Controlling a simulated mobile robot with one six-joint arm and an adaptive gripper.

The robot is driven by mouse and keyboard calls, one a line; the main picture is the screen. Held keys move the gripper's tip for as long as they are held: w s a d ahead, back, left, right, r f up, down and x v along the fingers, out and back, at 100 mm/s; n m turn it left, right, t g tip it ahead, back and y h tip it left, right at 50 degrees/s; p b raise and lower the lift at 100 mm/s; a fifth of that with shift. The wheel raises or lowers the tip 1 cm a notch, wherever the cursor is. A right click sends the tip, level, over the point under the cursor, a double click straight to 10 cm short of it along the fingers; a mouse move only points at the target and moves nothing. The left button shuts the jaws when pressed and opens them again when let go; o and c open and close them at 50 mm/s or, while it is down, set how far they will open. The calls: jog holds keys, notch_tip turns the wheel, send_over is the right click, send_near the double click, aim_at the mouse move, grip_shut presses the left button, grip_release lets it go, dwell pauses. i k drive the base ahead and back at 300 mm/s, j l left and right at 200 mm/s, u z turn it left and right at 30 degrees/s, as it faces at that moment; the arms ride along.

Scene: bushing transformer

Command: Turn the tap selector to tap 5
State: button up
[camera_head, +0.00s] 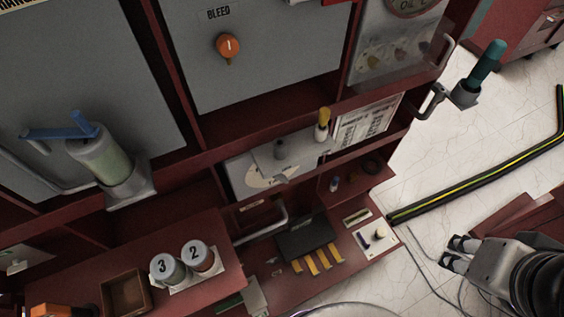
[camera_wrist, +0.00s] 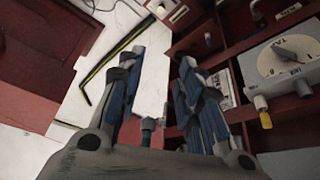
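The tap selector is a grey box with a pale round dial (camera_head: 268,176) in the middle of the red frame. A grey plate with a dark knob and a yellow-tipped handle (camera_head: 323,122) partly covers it in the head view. My gripper (camera_head: 458,253) is at the lower right, well apart from the selector. In the wrist view my gripper (camera_wrist: 160,65) is open and empty.
An orange knob (camera_head: 229,47) labelled BLEED is above. A teal-handled valve (camera_head: 477,75) sticks out at the upper right. Canisters marked 3 (camera_head: 166,268) and 2 (camera_head: 198,255) stand lower left. A black-yellow hose (camera_head: 490,175) lies on the open white floor.

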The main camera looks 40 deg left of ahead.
aim_at(281, 177)
jog(key=u, duration=1.55)
jog(key=k+j+z, duration=0.15)
jog(key=z, duration=0.2)
jog(key=k+j+z, duration=0.1)
jog(key=z, duration=0.2)
jog(key=k, duration=0.1)
